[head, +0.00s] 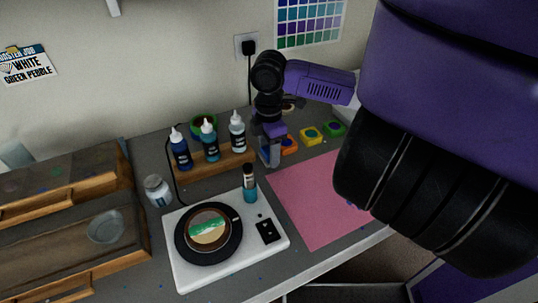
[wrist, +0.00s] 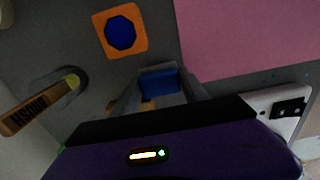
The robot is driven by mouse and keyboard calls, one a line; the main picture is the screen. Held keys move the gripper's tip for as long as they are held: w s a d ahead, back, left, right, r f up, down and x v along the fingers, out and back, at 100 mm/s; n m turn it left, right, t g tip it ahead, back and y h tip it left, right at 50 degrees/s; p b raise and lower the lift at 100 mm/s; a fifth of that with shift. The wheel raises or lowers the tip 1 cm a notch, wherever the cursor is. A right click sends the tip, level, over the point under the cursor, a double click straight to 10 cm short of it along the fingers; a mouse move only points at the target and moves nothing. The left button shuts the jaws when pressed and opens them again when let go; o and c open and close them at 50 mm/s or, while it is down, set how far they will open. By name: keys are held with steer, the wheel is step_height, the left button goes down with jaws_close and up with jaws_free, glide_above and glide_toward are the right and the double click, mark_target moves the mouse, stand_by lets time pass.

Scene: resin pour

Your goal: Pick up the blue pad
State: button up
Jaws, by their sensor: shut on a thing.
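My gripper (head: 269,158) points down at the back of the bench, right of the row of bottles, in the head view. In the wrist view its grey fingers (wrist: 160,92) are shut on a blue pad (wrist: 159,79), whose blue face shows between them. The fingers and purple housing hide the rest of it. I cannot make out the blue pad in the head view. I cannot tell how far it is above the bench.
An orange pad with a blue centre (wrist: 120,33) lies close by; yellow (head: 311,136) and green (head: 334,128) pads stand farther right. Nearby are a pink mat (head: 310,205), a wooden bottle rack (head: 215,170), a white turntable unit (head: 190,275) and a wooden-handled tool (wrist: 35,108).

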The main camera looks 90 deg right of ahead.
step_height(320, 180, up, 19)
steer(key=shift+f, duration=0.15)
